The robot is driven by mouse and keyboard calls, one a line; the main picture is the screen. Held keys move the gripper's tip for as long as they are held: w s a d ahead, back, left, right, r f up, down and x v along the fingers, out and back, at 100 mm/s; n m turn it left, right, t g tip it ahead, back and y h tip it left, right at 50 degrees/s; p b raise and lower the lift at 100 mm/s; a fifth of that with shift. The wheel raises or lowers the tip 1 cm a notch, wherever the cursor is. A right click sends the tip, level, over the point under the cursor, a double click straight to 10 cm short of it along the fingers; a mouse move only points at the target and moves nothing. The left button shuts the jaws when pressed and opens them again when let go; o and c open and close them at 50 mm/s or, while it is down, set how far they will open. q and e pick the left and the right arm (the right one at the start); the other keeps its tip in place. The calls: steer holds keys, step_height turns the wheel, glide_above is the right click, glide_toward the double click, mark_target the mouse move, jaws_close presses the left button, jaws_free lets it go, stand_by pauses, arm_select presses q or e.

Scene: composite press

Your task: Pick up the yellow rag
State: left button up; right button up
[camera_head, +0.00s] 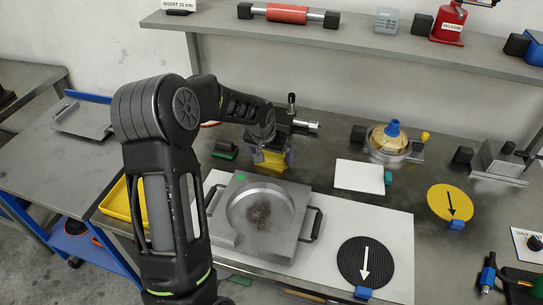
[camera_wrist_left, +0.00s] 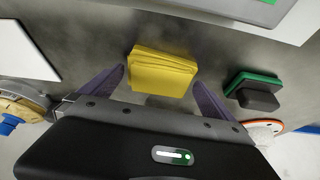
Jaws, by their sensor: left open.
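The yellow rag (camera_wrist_left: 160,72) is a folded yellow block lying on the dark grey worktop. In the left wrist view it sits between and just ahead of the two purple fingertips of my left gripper (camera_wrist_left: 161,80), which is open with a gap on either side of the rag. In the head view my left arm reaches over the bench, and the rag (camera_head: 270,161) shows just below the left gripper (camera_head: 265,150), partly hidden by it. My right gripper is not in view.
A square metal mould (camera_head: 295,245) with two handles stands on a white sheet (camera_head: 390,225) in front of the rag. A green and black block (camera_wrist_left: 254,92) lies beside the rag. A white card (camera_head: 352,176) and a gold-coloured pot (camera_head: 388,142) stand to the right. A shelf (camera_head: 400,55) runs behind.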

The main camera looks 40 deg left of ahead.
mark_target(271, 157)
arm_select(q)
steer(key=shift+f, duration=0.2)
steer(key=shift+c, duration=0.2)
steer(key=c, duration=1.3)
steer(key=shift+o, duration=0.2)
steer(key=shift+w+r, duration=0.1)
steer(key=shift+r, duration=0.1)
step_height(271, 157, up, 10)
steer(key=b, duration=0.1)
steer(key=shift+f+b, duration=0.15)
steer(key=shift+b, duration=0.25)
